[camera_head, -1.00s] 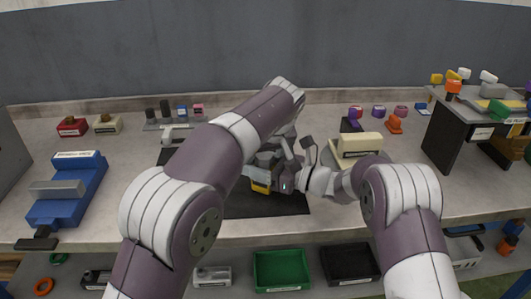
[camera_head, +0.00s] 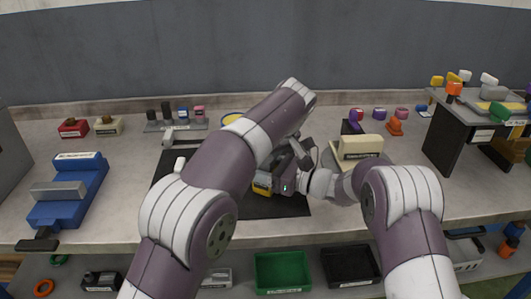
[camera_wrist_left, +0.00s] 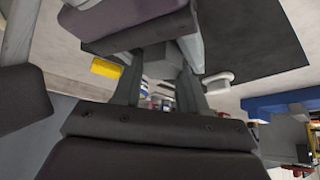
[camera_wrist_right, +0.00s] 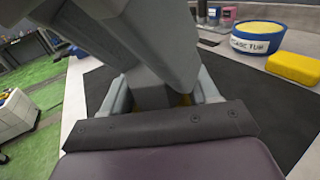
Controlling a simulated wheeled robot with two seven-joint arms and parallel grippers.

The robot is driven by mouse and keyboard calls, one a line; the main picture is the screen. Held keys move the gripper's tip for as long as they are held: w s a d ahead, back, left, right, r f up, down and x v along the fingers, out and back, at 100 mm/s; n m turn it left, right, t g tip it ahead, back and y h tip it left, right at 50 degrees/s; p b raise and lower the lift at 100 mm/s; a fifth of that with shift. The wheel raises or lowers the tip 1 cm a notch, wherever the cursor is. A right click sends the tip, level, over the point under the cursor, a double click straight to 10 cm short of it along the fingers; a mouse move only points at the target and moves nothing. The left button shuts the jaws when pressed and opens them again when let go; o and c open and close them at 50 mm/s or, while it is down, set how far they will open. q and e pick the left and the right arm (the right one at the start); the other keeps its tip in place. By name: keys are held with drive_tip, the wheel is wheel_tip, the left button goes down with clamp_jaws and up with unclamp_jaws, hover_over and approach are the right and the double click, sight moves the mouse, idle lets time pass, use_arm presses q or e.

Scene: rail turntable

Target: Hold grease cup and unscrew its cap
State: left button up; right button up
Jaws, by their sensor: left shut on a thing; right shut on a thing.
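The grease cup is mostly hidden by my arms and grippers in the head view. A yellow piece (camera_head: 262,186) shows beside the tip of my right gripper (camera_head: 284,180), low over the black mat. In the right wrist view a dark grey block fills the space between the right fingers (camera_wrist_right: 160,95), with a trace of yellow low between them. My left gripper (camera_wrist_left: 160,85) is shut on a grey part (camera_wrist_left: 160,63) seen between its fingers, apparently the cap. Both grippers are close together, the left from above. The contact between cup and cap is hidden.
A blue tub (camera_wrist_right: 257,37) and a yellow block (camera_wrist_right: 295,68) stand near the black mat (camera_head: 290,205). A cream box (camera_head: 360,147) stands right of the grippers. A blue vise-like fixture (camera_head: 70,190) is at left, a dark raised stand (camera_head: 455,130) at right.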

sight(269, 158)
use_arm(q)
drive_tip(key=o, duration=1.3)
drive_tip(key=shift+s+f, duration=0.2)
drive_tip(key=shift+f, duration=0.35)
drive_tip(key=shift+c, duration=0.2)
drive_tip(key=shift+r, duration=2.35)
drive_tip(key=shift+w+d+f, duration=0.1)
drive_tip(key=shift+f, duration=1.05)
drive_tip(key=shift+w+d+f, duration=0.1)
drive_tip(key=shift+f, duration=1)
drive_tip(key=c, duration=1)
drive_tip(key=o, duration=1.2)
drive_tip(key=shift+d+f, duration=0.1)
drive_tip(key=shift+d, duration=0.05)
drive_tip(key=shift+c, duration=0.2)
drive_tip(key=shift+r, duration=3.35)
